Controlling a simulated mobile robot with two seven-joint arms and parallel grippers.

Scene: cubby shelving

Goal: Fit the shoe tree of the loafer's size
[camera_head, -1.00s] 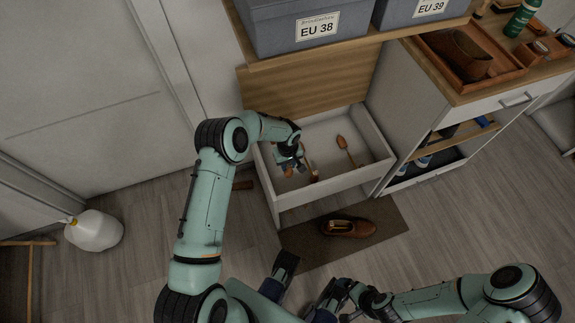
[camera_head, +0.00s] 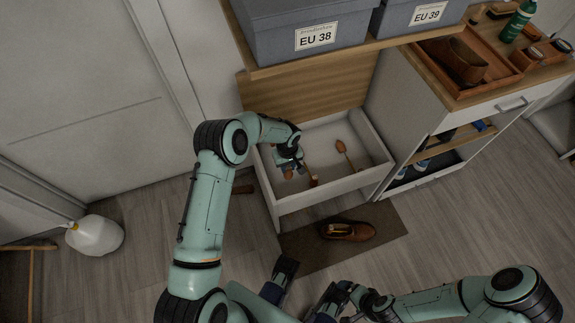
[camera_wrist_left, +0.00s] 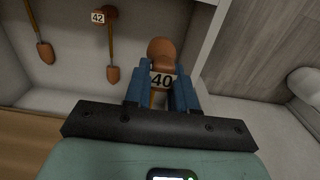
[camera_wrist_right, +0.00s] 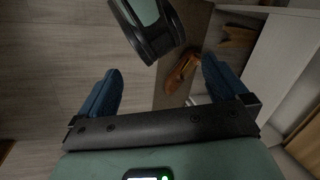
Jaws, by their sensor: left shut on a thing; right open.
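My left gripper (camera_head: 290,163) is down in the open white drawer (camera_head: 330,184). In the left wrist view its blue fingers (camera_wrist_left: 163,92) are shut on a shoe tree (camera_wrist_left: 162,50) with a brown wooden end and a "40" tag. Two more shoe trees lie in the drawer: one tagged "42" (camera_wrist_left: 112,72) and one further left (camera_wrist_left: 45,52) whose tag I cannot see. The brown loafer (camera_head: 348,231) lies on the dark mat (camera_head: 300,257) in front of the drawer; its size is not readable. My right gripper (camera_wrist_right: 163,88) is open and empty, seen with the loafer (camera_wrist_right: 182,72) beyond its fingers.
Grey boxes marked EU 38 (camera_head: 300,30) and EU 39 (camera_head: 425,20) stand on the wooden shelf above the drawer. A cabinet (camera_head: 470,110) with a tray and a green bottle (camera_head: 518,20) is at right. A white jug (camera_head: 95,234) stands on the floor at left.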

